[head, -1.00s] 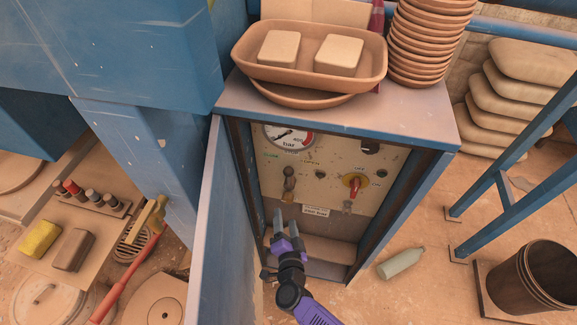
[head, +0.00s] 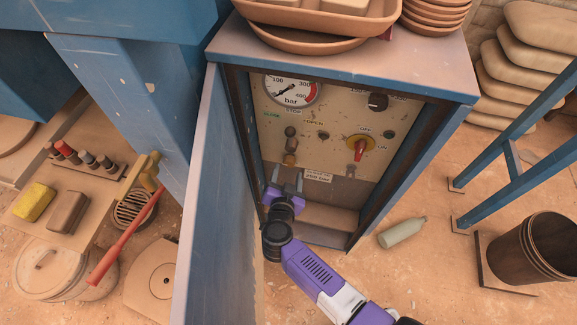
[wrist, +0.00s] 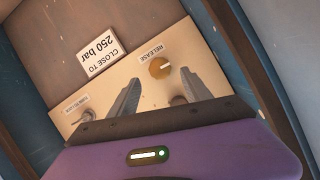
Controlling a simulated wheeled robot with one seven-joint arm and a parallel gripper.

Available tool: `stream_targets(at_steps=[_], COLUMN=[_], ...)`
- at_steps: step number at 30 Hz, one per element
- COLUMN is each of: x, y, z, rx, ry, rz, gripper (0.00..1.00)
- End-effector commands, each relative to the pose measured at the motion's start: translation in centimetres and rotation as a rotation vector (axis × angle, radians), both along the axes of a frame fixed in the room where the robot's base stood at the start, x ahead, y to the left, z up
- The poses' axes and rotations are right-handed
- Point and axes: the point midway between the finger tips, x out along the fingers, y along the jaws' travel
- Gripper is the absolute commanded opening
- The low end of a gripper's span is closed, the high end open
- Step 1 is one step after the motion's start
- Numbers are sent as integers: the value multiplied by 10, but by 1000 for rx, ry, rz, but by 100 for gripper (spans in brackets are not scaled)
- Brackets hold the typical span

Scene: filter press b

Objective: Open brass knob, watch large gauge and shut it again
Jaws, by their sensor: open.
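The brass knob (head: 290,159) sits low on the left of the cream panel in the head view. In the wrist view, the round brass knob (wrist: 160,67), by the word RELEASE, shows beyond and between my fingertips. My gripper (head: 286,186) is open, just below the knob in the head view; its fingers also show in the wrist view (wrist: 162,78). I see no contact with the knob. The large gauge (head: 291,92), marked bar, is at the panel's upper left, its top edge cut off by the cabinet. Its needle points down-left; I cannot read an exact value.
A red switch on a yellow plate (head: 360,148) and a black knob (head: 378,102) are on the panel's right. A "250 bar" label (head: 318,176) is right of my gripper. A bottle (head: 402,233) lies on the floor.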

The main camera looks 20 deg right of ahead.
Motion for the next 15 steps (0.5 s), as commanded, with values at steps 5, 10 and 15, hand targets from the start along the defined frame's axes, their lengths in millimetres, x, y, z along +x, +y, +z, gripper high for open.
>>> stream_targets(at_steps=[5, 10, 15], x=[24, 37, 40], y=[-13, -19, -21], z=[-12, -17, -18], rx=[0, 0, 0], ry=[-1, -1, 0], rz=[-2, -1, 1], gripper=[57, 57, 57])
